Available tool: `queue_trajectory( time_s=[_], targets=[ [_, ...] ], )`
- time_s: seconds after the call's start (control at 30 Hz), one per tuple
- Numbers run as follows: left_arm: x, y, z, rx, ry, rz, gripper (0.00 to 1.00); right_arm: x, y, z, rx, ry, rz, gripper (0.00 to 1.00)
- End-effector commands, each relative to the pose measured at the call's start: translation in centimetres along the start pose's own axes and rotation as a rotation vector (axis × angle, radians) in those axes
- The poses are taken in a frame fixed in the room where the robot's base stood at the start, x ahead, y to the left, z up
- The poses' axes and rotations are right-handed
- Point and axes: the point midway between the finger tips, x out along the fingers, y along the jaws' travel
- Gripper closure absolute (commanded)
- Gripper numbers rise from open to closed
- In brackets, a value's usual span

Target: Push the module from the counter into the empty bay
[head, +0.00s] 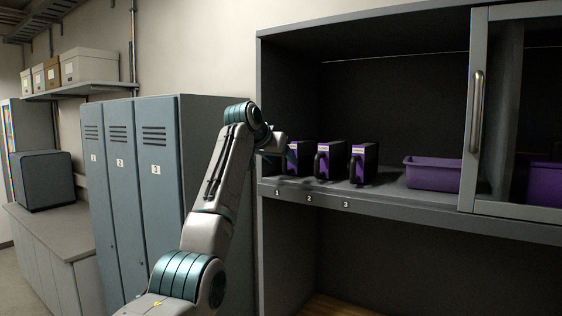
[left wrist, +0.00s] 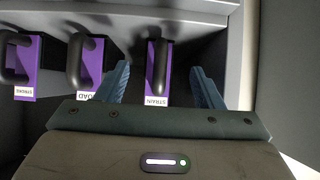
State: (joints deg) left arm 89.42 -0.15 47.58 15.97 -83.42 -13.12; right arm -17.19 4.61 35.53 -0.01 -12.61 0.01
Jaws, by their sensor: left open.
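Three dark modules with purple faces and black loop handles stand in a row on the cabinet shelf. In the head view they are a left module (head: 294,158), a middle module (head: 329,161) and a right module (head: 363,163). My left gripper (head: 274,150) is at the left end of the row and partly hides the left module. In the left wrist view, my left gripper (left wrist: 162,82) is open, with its fingers either side of a module labelled STRAIN (left wrist: 151,88). A LOAD module (left wrist: 93,62) and a third module (left wrist: 26,75) are beside it. I cannot make out an empty bay.
The shelf edge (head: 400,210) carries numbers 1, 2 and 3. A purple bin (head: 433,174) sits right of the modules. A framed door (head: 480,130) with a handle covers the cabinet's right part. Blue lockers (head: 155,210) stand left of my arm.

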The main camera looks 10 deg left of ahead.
Motion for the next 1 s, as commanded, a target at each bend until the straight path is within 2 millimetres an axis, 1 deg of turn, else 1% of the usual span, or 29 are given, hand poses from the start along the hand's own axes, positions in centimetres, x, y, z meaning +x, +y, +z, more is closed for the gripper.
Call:
queue_trajectory(
  time_s=[0.03,0.1,0.53,0.7,1.0],
  targets=[
    [-0.3,0.0,0.1,0.000,0.003,-0.001,0.39,0.4,0.0,0.0,0.000,0.000,0.000,0.64],
    [-0.8,0.0,0.1,0.000,0.002,-0.001,0.39,0.7,0.0,0.1,0.000,0.000,0.000,0.64],
    [-3.8,0.0,0.1,0.000,0.003,-0.001,0.39,2.0,-0.1,0.2,0.000,0.000,0.000,0.64],
    [-4.2,0.0,0.0,0.000,0.001,0.000,0.39,2.1,-0.1,0.2,0.000,0.000,0.000,0.64],
    [-4.4,0.0,0.0,0.000,0.002,0.000,0.39,2.2,-0.1,0.2,0.000,0.000,0.000,0.64]
  ],
)
